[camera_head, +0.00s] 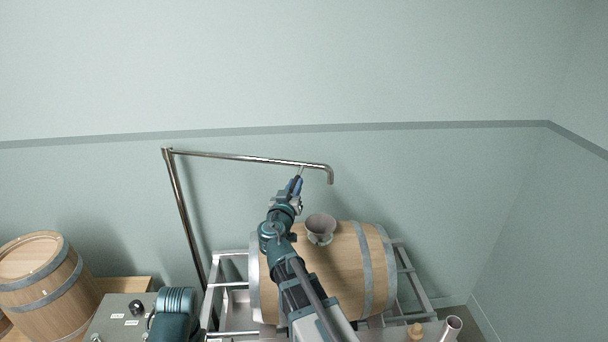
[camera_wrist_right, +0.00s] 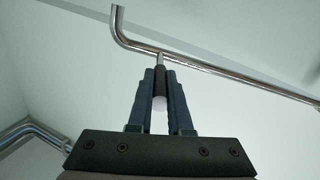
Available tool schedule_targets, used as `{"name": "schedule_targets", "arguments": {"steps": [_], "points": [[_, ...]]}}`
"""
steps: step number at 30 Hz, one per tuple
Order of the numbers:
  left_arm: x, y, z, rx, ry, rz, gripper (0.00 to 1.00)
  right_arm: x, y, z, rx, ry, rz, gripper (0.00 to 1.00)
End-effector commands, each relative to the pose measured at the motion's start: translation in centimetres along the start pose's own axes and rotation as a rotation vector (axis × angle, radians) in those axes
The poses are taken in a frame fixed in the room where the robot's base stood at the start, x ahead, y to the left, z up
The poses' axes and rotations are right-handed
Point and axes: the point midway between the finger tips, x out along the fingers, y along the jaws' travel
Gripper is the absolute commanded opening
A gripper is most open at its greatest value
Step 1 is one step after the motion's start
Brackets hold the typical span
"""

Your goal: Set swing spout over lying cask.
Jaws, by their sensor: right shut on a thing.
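The swing spout (camera_head: 245,158) is a thin steel pipe arm on an upright post. Its down-bent end (camera_head: 330,177) appears just above and slightly right of the grey funnel (camera_head: 320,227) in the head view. The funnel stands on top of the lying cask (camera_head: 345,262), a wooden barrel with grey hoops on a steel cradle. My right gripper (camera_head: 297,181) is shut on the spout's handle, near the bent end. The right wrist view shows the fingers (camera_wrist_right: 160,100) around a dark, pale-tipped handle (camera_wrist_right: 159,80) below the pipe. My left gripper is not in view.
An upright barrel (camera_head: 42,285) stands at the left, beside a grey control box (camera_head: 118,316) with a black knob. The steel cradle (camera_head: 415,280) frames the cask. An open tube (camera_head: 453,326) is at the lower right. The wall behind is bare.

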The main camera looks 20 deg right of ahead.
Motion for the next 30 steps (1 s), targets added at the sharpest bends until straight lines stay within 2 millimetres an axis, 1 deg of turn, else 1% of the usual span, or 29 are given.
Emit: {"name": "schedule_targets", "arguments": {"steps": [1,3,9,12,17,26,27,29,30], "points": [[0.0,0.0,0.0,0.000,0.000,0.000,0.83,-1.4,-0.7,-0.2,-0.002,-0.001,0.010,0.00],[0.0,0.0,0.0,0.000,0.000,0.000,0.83,-2.9,-1.2,-0.3,-0.002,-0.007,0.041,0.00],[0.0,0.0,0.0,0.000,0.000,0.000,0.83,-6.7,-2.6,-0.6,-0.002,-0.022,0.122,0.00],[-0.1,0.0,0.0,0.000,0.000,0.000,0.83,-8.1,-3.0,-0.7,-0.002,-0.028,0.152,0.00],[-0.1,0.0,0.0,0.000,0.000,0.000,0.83,-9.2,-3.2,-0.7,-0.003,-0.032,0.177,0.00],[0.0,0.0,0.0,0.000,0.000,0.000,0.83,-9.3,-3.1,-0.7,-0.003,-0.033,0.181,0.00],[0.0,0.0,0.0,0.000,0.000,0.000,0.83,-9.3,-3.1,-0.7,-0.003,-0.033,0.181,0.21],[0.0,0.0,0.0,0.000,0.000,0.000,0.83,-9.3,-3.1,-0.7,-0.003,-0.033,0.181,0.32],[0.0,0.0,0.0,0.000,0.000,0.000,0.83,-9.3,-3.1,-0.7,-0.002,-0.033,0.182,0.39]]}}
